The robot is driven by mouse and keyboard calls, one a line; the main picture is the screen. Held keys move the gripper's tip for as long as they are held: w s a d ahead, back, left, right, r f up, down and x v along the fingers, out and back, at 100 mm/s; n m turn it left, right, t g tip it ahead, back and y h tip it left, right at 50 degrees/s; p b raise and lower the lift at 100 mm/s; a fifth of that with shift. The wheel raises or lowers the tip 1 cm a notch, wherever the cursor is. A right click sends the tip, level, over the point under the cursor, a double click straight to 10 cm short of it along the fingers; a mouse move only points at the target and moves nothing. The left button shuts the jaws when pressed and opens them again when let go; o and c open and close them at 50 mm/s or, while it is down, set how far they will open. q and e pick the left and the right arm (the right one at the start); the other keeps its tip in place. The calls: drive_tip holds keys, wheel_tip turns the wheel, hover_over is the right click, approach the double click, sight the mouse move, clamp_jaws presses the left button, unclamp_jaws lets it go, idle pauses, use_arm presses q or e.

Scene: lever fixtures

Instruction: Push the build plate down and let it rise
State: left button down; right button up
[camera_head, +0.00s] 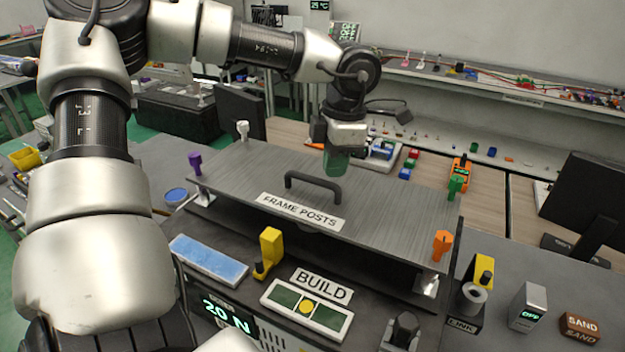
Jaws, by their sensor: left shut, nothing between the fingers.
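The build plate (240,178) is a wide grey brushed panel with a dark arched handle (314,187) and a "FRAME POSTS" label (301,212). It stands above a dark base, with a gap visible below its front edge. Coloured posts stand at its corners: purple (195,163), white (242,130), green (455,186) and orange (441,244). My left gripper (336,163) points down over the plate's back part, behind the handle, with its greenish fingers shut and empty. I cannot tell whether its tips touch the plate. My right gripper is out of view.
In front of the plate are a blue pad (208,259), a yellow latch-like piece (270,250), a "BUILD" indicator (306,308) with its yellow dot centred, and a "20 N" display (229,315). A monitor (590,207) stands at right. Blocks sit on the bench behind.

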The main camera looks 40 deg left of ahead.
use_arm(q)
wheel_tip(320, 180, up, 10)
drive_tip(key=shift+w+d+f+b, duration=0.25)
drive_tip(key=shift+w+d+b, duration=0.05)
drive_tip(key=shift+w+b, duration=0.15)
